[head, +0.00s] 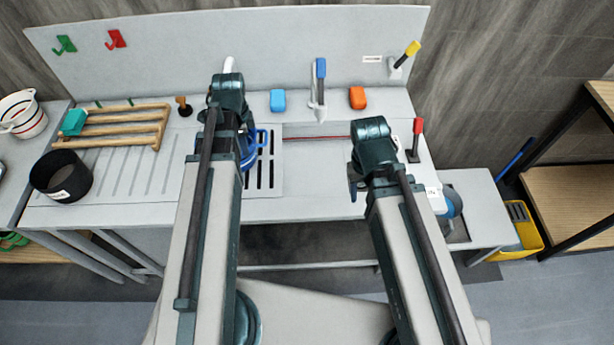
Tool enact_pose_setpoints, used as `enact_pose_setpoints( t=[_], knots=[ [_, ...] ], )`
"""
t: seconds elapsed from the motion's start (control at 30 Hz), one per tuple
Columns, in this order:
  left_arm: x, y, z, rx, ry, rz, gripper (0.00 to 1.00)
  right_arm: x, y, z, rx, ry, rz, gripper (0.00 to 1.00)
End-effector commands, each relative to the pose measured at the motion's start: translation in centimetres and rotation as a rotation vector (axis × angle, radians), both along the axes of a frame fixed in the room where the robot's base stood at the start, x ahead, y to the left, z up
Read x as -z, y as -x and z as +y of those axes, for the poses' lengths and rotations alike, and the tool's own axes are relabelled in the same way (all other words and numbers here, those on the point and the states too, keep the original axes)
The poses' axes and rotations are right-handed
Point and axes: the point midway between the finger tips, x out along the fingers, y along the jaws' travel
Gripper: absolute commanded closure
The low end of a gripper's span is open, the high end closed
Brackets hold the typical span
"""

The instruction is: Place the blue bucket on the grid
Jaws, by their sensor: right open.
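A blue bucket (248,152) shows beside my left wrist, at the left end of the dark slotted grid (265,178) in the grey counter. My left arm hides most of it, and I cannot tell whether it rests on the grid or is held above it. My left gripper (233,150) is at the bucket, but its fingers are hidden behind the wrist, so its grip does not show. My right gripper (354,182) is open near the counter's front edge, right of the grid, mostly hidden by its own arm.
A black pot (62,176) and a wooden rack (112,126) with a teal block (74,122) stand at the left. A blue-handled tap (320,88), a blue block (277,100) and an orange block (357,98) line the back. A blue round object (451,203) sits on the lower right bench.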

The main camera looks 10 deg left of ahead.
Motion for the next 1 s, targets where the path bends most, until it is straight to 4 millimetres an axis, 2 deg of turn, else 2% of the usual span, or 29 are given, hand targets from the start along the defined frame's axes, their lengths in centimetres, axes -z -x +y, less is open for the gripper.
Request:
enact_pose_setpoints(
  t=[0.03, 0.2, 0.3, 0.4, 0.5, 0.6, 1.0],
  knots=[
    [0.0, 0.8, -3.4, -0.059, 0.002, 0.011, 0.67, 0.0, 0.0, 0.0, 0.000, 0.000, 0.000, 0.50],
    [0.0, 3.6, -12.4, -0.349, -0.009, 0.038, 0.67, 0.0, 0.0, 0.0, 0.000, 0.000, 0.000, 0.50],
    [0.0, 5.7, -16.4, -0.506, -0.024, 0.043, 0.67, 0.0, 0.0, 0.0, 0.000, 0.000, 0.000, 0.50],
    [-0.1, 7.5, -19.3, -0.635, -0.039, 0.041, 0.67, 0.0, 0.0, 0.0, 0.000, 0.000, 0.000, 0.50],
    [-0.1, 8.9, -21.2, -0.730, -0.051, 0.035, 0.67, 0.0, 0.0, 0.0, 0.000, 0.000, 0.000, 0.50],
    [-0.1, 9.7, -22.2, -0.788, -0.058, 0.030, 0.67, 0.0, 0.0, 0.0, 0.000, 0.000, 0.000, 0.50],
    [0.0, 9.9, -22.6, -0.821, -0.061, 0.028, 0.67, 0.1, 0.0, 0.0, 0.000, 0.000, 0.000, 0.50]
  ],
)
